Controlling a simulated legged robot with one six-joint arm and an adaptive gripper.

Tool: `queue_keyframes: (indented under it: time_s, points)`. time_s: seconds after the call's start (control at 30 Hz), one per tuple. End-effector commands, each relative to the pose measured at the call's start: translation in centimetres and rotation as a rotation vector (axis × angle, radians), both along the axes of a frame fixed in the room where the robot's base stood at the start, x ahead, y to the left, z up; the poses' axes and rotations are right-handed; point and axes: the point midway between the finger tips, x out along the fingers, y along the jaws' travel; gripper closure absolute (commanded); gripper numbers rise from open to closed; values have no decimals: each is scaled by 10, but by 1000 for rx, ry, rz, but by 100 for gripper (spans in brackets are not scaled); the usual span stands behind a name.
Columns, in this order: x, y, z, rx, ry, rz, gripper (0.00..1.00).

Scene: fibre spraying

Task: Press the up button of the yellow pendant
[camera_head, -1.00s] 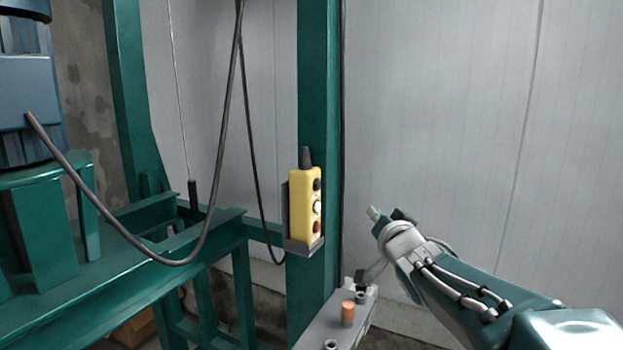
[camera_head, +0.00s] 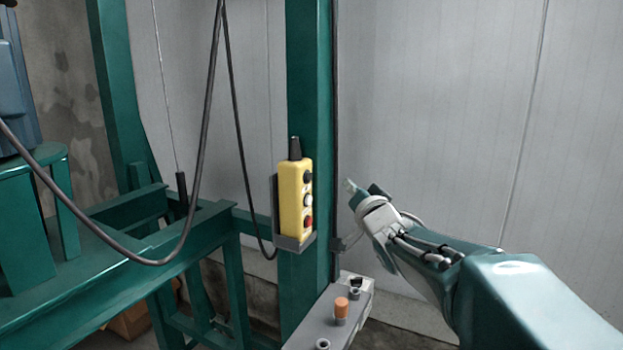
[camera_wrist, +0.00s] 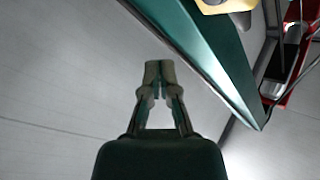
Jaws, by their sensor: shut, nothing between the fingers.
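The yellow pendant (camera_head: 290,200) sits upright in a grey holder on a green post in the head view. Its right face carries a black button (camera_head: 307,177) at the top, a white button (camera_head: 308,200) in the middle and a red button (camera_head: 308,222) at the bottom. My gripper (camera_head: 349,186) is to the right of the pendant, apart from it, roughly level with the upper buttons. In the wrist view my gripper (camera_wrist: 159,72) has its fingertips together, with nothing between them. A yellow part of the pendant (camera_wrist: 212,7) shows at the top edge there, mostly cut off.
The green post (camera_head: 310,90) stands behind the pendant. A grey box (camera_head: 354,316) with an orange knob (camera_head: 341,307) is below my gripper. A dark cable (camera_head: 207,120) hangs at left by the green frame (camera_head: 100,267). Space before the pale wall (camera_head: 440,120) is open.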

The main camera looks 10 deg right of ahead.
Motion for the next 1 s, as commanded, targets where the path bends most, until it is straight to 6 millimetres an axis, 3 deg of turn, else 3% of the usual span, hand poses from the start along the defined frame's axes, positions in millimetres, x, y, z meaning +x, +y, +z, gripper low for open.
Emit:
queue_keyframes:
  time_s: [0.43,1.0]
  points:
    - [30,44,0,-1,0,3,100]
    - [33,48,0,-2,0,0,100]
